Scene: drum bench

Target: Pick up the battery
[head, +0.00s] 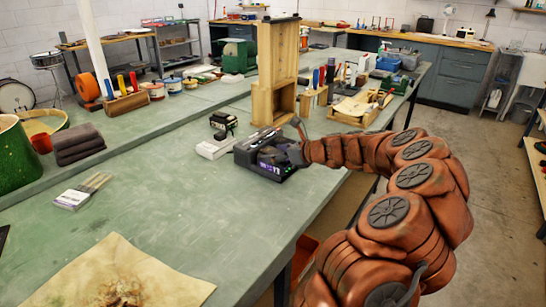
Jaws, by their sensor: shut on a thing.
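My gripper (284,153) is at the black charger-like unit (262,173) on the green bench, near its right edge. Its jaws are shut on a dark block at the top of this unit, which I take for the battery. The fingers and the unit's dark colour hide most of the block, so I cannot tell whether it sits in the unit or just above it. A second small black block with a greenish part (222,123) stands behind a white box (214,148), left of the unit.
A tall wooden cabinet piece (273,75) stands just behind the unit. A stack of dark cloths (78,144), a flat brush pack (82,191) and brown paper (115,275) lie to the left. The middle of the bench is clear.

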